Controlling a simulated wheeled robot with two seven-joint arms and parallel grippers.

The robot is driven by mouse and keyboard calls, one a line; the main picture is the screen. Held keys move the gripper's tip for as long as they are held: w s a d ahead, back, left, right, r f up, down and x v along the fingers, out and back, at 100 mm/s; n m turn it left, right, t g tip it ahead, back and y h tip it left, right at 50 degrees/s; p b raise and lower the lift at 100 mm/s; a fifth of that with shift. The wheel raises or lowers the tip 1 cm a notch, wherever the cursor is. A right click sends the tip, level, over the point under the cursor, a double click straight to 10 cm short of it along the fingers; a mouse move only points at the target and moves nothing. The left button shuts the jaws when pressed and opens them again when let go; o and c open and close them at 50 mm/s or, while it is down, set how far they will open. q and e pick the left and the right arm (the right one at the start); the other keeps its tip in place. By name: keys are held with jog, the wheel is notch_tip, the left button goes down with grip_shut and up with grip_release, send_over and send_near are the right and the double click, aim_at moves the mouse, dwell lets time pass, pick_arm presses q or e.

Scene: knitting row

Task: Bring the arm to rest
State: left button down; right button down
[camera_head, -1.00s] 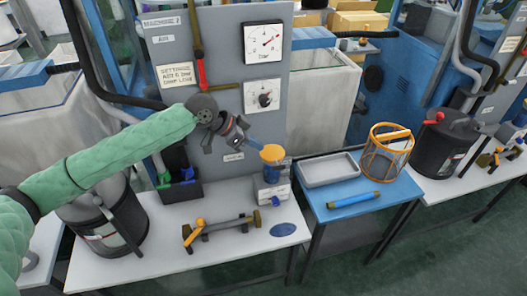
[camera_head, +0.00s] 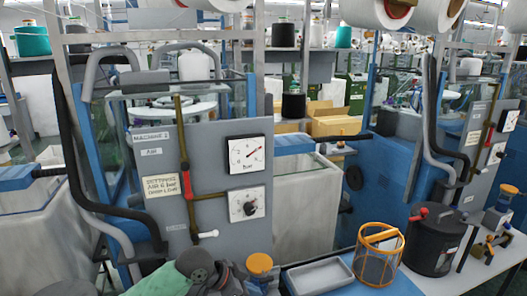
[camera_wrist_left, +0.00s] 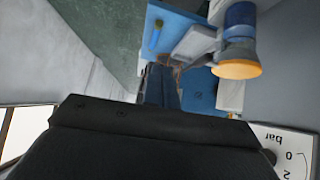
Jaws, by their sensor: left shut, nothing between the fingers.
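My left arm in its green sleeve shows only at the bottom edge of the head view, below the grey machine panel (camera_head: 200,150). Most of the gripper is cut off there. In the left wrist view my left gripper (camera_wrist_left: 163,82) is shut and empty, with its blue fingers together. My right gripper is in neither view.
An orange-rimmed basket (camera_head: 379,255), a grey tray (camera_head: 319,276) and a black bucket (camera_head: 436,243) stand to the right.

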pick_arm(q)
jog(key=s+a+f+n+y, duration=0.35)
jog(key=s+a+f, duration=0.25)
jog(key=s, duration=0.3)
jog(key=s+a+f+n+y, duration=0.2)
jog(key=s+a+f+n, duration=0.3)
jog(key=s, duration=0.4)
jog(key=s+a+f+n+y, duration=0.3)
jog(key=s+a+f, duration=0.4)
jog(key=s, duration=0.3)
jog(key=s+d+f, duration=0.1)
jog(key=s+f, duration=0.1)
jog(key=f, duration=1.9)
jog(key=s+d+f+g, duration=0.1)
jog(key=s+f, duration=0.2)
jog(key=f, duration=1.8)
jog(key=shift+d+g, duration=0.3)
jog(key=shift+d, duration=0.1)
jog(key=shift+s+h, duration=0.1)
jog(key=shift+h, duration=0.15)
